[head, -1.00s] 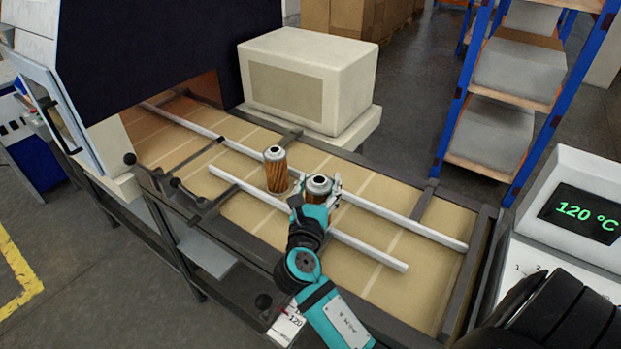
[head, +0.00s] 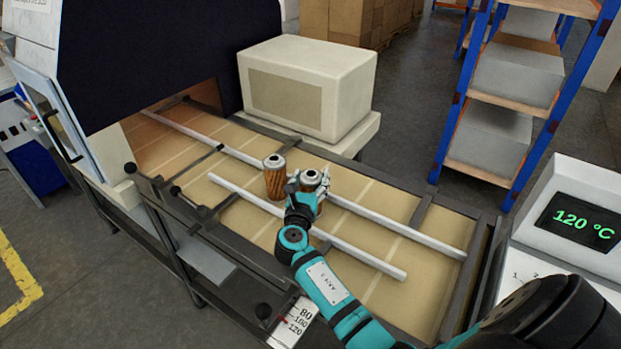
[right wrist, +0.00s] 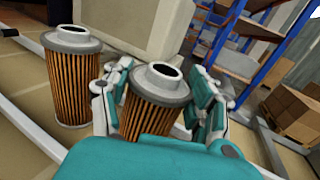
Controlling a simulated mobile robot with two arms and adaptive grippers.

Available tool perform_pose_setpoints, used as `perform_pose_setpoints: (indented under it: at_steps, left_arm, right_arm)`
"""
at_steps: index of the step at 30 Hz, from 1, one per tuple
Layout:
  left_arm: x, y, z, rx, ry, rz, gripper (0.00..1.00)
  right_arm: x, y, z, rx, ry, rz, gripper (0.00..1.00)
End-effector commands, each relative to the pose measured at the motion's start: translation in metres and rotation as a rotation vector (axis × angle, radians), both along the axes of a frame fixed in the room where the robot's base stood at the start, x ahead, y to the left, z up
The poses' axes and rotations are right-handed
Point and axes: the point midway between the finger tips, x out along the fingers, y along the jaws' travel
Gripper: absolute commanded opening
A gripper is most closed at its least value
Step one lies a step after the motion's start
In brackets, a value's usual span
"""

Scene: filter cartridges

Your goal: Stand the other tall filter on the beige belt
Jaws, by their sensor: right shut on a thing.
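One tall filter (head: 275,180), with orange-brown pleats and grey end caps, stands upright on the beige belt (head: 376,198) between the two light rails. It also shows at the left of the right wrist view (right wrist: 75,88). My right gripper (head: 309,190) is shut on the other tall filter (right wrist: 153,102), just right of the standing one. In the head view, only the held filter's grey top cap (head: 310,176) shows clearly. The gripper hides its lower end, so I cannot tell whether it touches the belt. A small gap shows between the filters. My left gripper is not in view.
The near rail (head: 360,255) and far rail (head: 420,234) flank the filters. A dark oven housing (head: 150,60) covers the belt's far left end. A cream box (head: 308,85) stands behind the belt. A 120 °C display (head: 580,222) is at right. The right part of the belt is clear.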

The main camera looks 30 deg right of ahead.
Motion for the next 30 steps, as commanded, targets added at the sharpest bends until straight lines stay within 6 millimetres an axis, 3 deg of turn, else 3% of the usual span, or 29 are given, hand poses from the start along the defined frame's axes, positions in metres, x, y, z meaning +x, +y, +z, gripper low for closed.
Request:
perform_pose_setpoints:
  at_steps: [7,8,12,23,30]
  left_arm:
    - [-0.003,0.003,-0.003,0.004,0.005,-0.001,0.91]
    - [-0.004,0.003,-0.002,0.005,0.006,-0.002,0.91]
    - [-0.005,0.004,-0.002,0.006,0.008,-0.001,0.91]
    - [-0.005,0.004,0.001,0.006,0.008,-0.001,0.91]
    - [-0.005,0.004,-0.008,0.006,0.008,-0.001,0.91]
  right_arm:
    - [0.000,0.000,-0.004,0.000,0.000,0.000,0.03]
    - [0.000,0.000,-0.003,0.000,0.000,0.000,0.62]
    - [0.000,0.000,-0.003,0.000,0.000,0.000,0.81]
    - [0.000,0.000,0.002,0.001,-0.001,0.000,0.83]
    - [-0.028,0.028,-0.003,0.004,0.001,0.002,0.83]
